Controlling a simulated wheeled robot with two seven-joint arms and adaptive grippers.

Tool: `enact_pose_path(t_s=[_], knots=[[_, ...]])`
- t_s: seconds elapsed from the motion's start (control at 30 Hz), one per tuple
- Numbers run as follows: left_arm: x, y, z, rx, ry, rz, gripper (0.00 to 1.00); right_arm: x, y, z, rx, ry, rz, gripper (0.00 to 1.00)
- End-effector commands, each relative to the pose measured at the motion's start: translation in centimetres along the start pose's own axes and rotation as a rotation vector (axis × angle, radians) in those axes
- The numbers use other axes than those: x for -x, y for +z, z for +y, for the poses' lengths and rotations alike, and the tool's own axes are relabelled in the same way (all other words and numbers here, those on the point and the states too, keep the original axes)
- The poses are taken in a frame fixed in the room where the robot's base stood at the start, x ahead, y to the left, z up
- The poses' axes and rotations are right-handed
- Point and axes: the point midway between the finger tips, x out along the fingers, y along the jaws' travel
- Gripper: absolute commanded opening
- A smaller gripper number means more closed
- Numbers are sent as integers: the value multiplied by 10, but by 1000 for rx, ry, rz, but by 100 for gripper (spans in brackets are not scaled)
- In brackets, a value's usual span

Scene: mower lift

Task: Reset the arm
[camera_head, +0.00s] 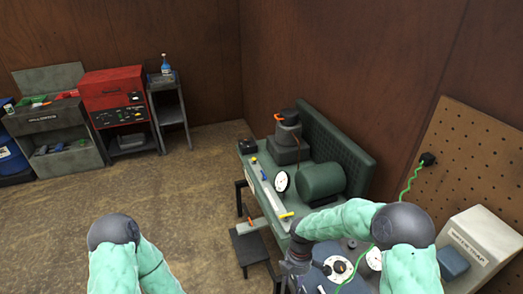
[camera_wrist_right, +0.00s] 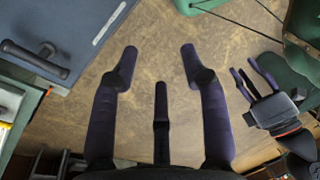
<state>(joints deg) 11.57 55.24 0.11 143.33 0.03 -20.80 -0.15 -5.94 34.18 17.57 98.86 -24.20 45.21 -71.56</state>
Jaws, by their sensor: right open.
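In the head view my left arm (camera_head: 115,232) shows only as a mint-green sleeve and a dark joint at the lower edge. My right arm (camera_head: 345,220) bends across the front of the green bench, its dark wrist (camera_head: 298,246) pointing down by the near end. In the right wrist view my right gripper (camera_wrist_right: 160,60) has its dark fingers spread, with nothing between them and brown floor beyond. A second dark-fingered gripper, apparently my left gripper (camera_wrist_right: 243,66), shows at the right with its fingers apart and empty.
The green bench (camera_head: 262,182) carries a green cylinder (camera_head: 322,181), gauges and a dark machine (camera_head: 287,140). A small dark stool (camera_head: 250,245) stands beside it. A pegboard (camera_head: 480,150) and white box (camera_head: 478,240) are at right. A red cabinet (camera_head: 113,90) stands far left. Floor between is clear.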

Motion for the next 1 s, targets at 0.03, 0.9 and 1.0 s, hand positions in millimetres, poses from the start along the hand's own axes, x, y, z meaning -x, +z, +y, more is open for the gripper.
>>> enact_pose_path(t_s=[0.03,0.9,1.0], knots=[[-7,0,-2,0,0,-1,42,-16,-2,-3,-39,-3,18,45],[-126,-3,-45,1,0,-2,42,-296,-29,-116,-1813,-91,433,45],[-128,-3,-46,1,0,-2,42,-298,-28,-120,-1868,-90,439,45]])
